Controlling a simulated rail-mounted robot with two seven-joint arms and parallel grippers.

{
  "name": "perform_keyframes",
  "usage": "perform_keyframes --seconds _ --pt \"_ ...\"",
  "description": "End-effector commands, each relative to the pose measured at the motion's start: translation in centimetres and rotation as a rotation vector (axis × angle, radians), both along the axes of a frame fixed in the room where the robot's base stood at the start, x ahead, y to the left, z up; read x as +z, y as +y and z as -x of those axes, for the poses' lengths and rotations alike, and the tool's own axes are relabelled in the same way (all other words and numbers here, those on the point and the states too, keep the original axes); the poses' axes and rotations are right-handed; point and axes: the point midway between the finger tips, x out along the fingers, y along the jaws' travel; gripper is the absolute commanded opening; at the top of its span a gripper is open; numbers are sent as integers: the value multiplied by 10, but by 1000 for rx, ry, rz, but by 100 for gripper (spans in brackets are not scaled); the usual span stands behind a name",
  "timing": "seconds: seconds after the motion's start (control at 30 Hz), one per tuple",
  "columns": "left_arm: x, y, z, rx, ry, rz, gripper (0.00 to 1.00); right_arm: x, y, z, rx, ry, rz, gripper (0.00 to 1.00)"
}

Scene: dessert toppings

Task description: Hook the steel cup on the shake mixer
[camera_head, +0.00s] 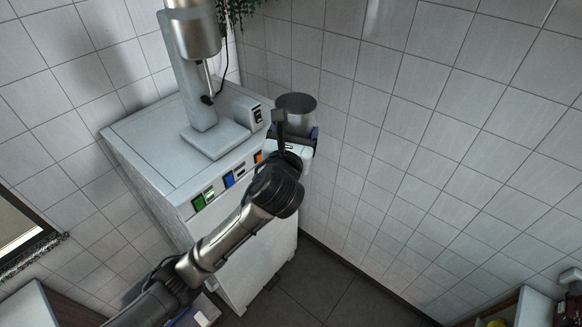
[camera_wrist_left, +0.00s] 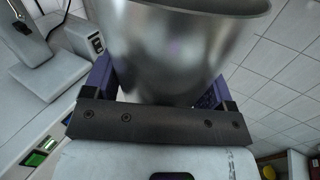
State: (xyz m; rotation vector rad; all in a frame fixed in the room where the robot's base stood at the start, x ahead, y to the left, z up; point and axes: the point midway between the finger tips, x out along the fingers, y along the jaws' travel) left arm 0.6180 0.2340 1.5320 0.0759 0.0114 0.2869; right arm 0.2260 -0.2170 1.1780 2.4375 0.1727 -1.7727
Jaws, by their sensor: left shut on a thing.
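The steel cup (camera_head: 297,106) is upright, to the right of the shake mixer in the head view. My left gripper (camera_head: 293,132) is shut on it and holds it in the air by the cabinet's right side. In the left wrist view the cup (camera_wrist_left: 185,45) fills the top middle, between the purple fingers of my left gripper (camera_wrist_left: 158,92). The shake mixer (camera_head: 196,30) stands on the cabinet, with its spindle (camera_head: 207,78) hanging above its base (camera_head: 215,138). The cup is apart from the mixer. My right gripper is not in view.
The white cabinet (camera_head: 150,150) has green, blue and orange switches on its front. A small switch box (camera_head: 247,112) stands between the mixer base and the cup. Tiled walls close in behind and to the right. Clear floor (camera_head: 330,290) lies in front.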

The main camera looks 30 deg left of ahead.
Motion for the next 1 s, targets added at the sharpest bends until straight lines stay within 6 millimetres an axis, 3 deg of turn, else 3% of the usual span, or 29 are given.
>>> perform_keyframes --seconds 0.07,0.2,0.3,0.5,0.63,1.0 --pt "-5 16 -24 93 5 3 40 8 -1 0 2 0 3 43" --pt "-39 47 -52 247 8 -1 40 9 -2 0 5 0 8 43" --pt "-67 66 -61 340 6 -2 40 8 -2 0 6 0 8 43" --pt "-103 99 -68 482 0 -2 40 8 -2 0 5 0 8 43" --pt "-115 111 -67 551 -3 -1 40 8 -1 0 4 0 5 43" --pt "-118 130 -64 596 -5 0 40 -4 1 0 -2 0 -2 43"
